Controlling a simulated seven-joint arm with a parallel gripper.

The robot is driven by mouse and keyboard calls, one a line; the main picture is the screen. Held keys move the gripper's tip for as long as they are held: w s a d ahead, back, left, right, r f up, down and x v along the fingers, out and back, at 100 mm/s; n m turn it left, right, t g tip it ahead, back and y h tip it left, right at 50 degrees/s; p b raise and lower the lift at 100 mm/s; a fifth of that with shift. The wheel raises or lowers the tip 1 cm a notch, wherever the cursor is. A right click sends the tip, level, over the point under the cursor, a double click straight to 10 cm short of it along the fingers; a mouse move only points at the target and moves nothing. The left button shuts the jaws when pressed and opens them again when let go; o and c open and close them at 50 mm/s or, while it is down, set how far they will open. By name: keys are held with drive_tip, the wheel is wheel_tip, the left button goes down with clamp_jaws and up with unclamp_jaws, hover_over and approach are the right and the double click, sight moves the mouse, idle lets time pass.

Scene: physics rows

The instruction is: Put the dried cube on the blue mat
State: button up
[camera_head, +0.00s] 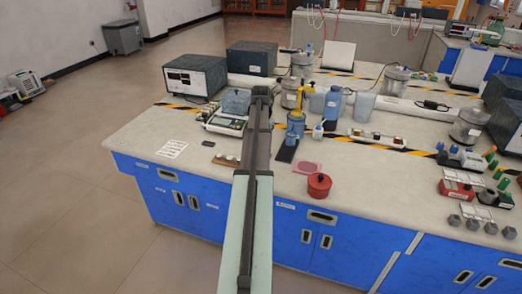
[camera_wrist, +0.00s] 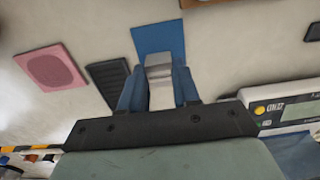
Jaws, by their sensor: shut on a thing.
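My gripper (camera_wrist: 159,78) is shut on a light grey metallic cube (camera_wrist: 160,92), which sits between its two blue fingers in the wrist view. The blue mat (camera_wrist: 158,36) lies flat on the bench just beyond the fingertips. The cube overlaps its near edge in the picture, and the height of the cube above the bench is hard to judge. In the head view my arm hides the gripper, the cube and the blue mat.
A black pad (camera_wrist: 109,78) and a pink mat (camera_wrist: 51,66) lie to the left in the wrist view. The digital balance (camera_wrist: 290,110) is close on the right. In the head view a red round container (camera_head: 319,185) stands near the front edge, and blue bottles (camera_head: 333,102) stand behind.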

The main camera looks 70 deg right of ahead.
drive_tip(key=shift+f, duration=2.1)
drive_tip(key=shift+f, duration=0.15)
drive_tip(key=o, duration=1)
wheel_tip(320, 180, up, 12)
drive_tip(key=shift+r, duration=0.2)
